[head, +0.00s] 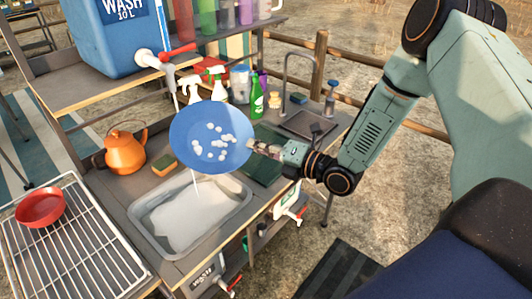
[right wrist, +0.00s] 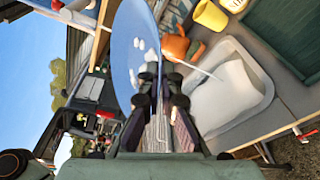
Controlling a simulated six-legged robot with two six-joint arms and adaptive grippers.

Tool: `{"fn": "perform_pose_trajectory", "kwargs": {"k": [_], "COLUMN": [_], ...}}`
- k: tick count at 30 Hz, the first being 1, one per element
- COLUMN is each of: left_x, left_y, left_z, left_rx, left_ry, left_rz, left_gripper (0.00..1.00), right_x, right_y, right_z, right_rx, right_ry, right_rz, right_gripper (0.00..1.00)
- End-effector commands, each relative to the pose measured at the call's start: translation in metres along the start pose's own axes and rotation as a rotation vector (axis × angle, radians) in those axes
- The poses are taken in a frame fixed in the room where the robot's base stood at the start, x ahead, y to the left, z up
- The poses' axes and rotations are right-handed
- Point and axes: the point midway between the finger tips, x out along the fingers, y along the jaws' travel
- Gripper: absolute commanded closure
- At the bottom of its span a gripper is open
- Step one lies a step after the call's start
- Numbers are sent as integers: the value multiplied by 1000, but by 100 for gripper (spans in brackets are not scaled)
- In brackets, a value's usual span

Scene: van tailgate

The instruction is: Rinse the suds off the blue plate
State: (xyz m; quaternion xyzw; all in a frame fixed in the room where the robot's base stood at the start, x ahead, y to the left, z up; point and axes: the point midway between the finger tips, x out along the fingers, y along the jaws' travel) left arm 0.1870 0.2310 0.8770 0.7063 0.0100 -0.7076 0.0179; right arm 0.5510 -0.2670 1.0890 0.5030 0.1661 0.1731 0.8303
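The blue plate (head: 190,132) is tilted up over the grey wash basin (head: 158,263), with several white suds blobs (head: 215,148) on its face. My right gripper (head: 254,147) is shut on the plate's right rim. The right wrist view shows the plate (right wrist: 122,40) edge-on between the fingers (right wrist: 163,105). The blue wash container (head: 105,45) stands on the shelf above. Below its tap (head: 160,57) with a red lever, a thin water stream (head: 176,92) reaches the plate's top. Water also falls below the plate into the basin. My left gripper is out of view.
An orange kettle (head: 125,153) and a sponge (head: 164,164) sit left of the plate. Spray bottles and a green bottle (head: 257,97) stand behind it. A wire rack (head: 85,255) with a red bowl (head: 40,206) is at left. A small sink (head: 308,124) is at right.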

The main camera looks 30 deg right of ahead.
Motion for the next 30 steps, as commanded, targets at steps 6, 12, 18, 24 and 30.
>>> {"fn": "perform_pose_trajectory", "kwargs": {"k": [6, 12, 18, 24, 30], "left_x": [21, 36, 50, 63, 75], "left_y": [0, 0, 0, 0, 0], "left_z": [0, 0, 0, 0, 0], "left_rx": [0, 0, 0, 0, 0], "left_ry": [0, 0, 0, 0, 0], "left_rz": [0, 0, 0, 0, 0], "left_gripper": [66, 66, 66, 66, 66], "right_x": [20, 37, 53, 70, 87], "right_y": [-4, -6, -8, -9, -11], "right_z": [-1, -1, -1, 0, 0], "right_rx": [-4, -4, -4, -4, -4], "right_ry": [0, 1, 0, -1, 0], "right_rz": [3, 4, 2, 4, 3], "right_gripper": [100, 100, 100, 100, 100]}}
